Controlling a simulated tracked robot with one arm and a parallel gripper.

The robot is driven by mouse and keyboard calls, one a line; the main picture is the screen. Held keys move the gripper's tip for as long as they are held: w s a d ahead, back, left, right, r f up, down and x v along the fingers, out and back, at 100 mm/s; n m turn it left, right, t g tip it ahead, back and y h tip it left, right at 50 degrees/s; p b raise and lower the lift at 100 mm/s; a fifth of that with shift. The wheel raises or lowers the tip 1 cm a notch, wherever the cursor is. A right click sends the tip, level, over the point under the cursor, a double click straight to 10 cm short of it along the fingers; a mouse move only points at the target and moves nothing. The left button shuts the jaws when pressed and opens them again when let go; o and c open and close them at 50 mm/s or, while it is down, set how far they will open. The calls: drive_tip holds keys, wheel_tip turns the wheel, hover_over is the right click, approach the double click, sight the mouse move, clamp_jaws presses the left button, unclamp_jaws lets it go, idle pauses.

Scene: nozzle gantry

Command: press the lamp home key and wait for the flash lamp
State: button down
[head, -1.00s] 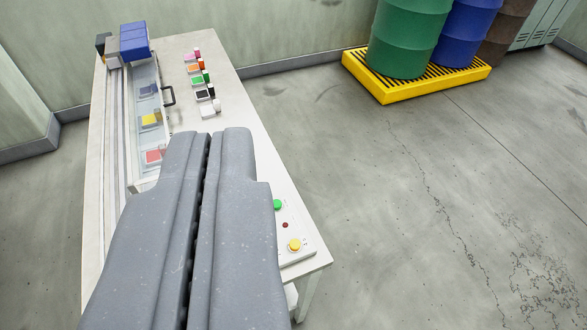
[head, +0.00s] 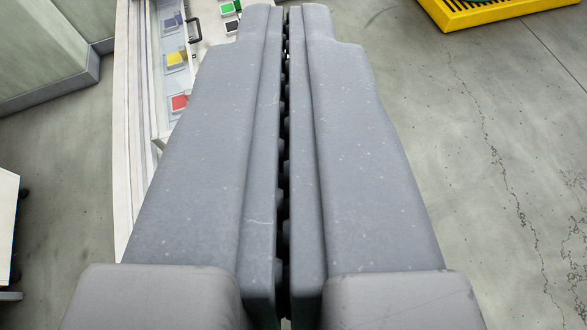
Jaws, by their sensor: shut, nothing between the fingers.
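My gripper (head: 286,10) is shut and empty, pointing away from me over the white bench (head: 124,200). It fills the middle of the view from the bottom to the top edge. No flash lamp can be made out in this view. I cannot tell whether the fingertips touch anything.
On the bench at left, a clear-walled tray holds a red pad (head: 180,102) and a yellow pad (head: 176,59). A dark handle (head: 194,30) stands beside it.

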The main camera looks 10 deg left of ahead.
drive_tip(key=w+f+m+g+y+p, duration=0.2)
drive_tip(key=w+f+g+p, duration=0.15)
drive_tip(key=w+f, duration=1.25)
drive_tip(key=w+f+m+g+y+p, duration=0.1)
drive_tip(key=w+f+m+g, duration=0.1)
drive_tip(key=f, duration=1.8)
drive_tip(key=shift+w+d+f+g+p, duration=0.2)
drive_tip(key=shift+w+d+g+p, duration=0.2)
drive_tip(key=shift+w, duration=0.15)
drive_tip(key=shift+f+b, duration=1.65)
drive_tip(key=shift+f, duration=2.7)
drive_tip(key=shift+f, duration=0.1)
drive_tip(key=shift+f, duration=0.3)
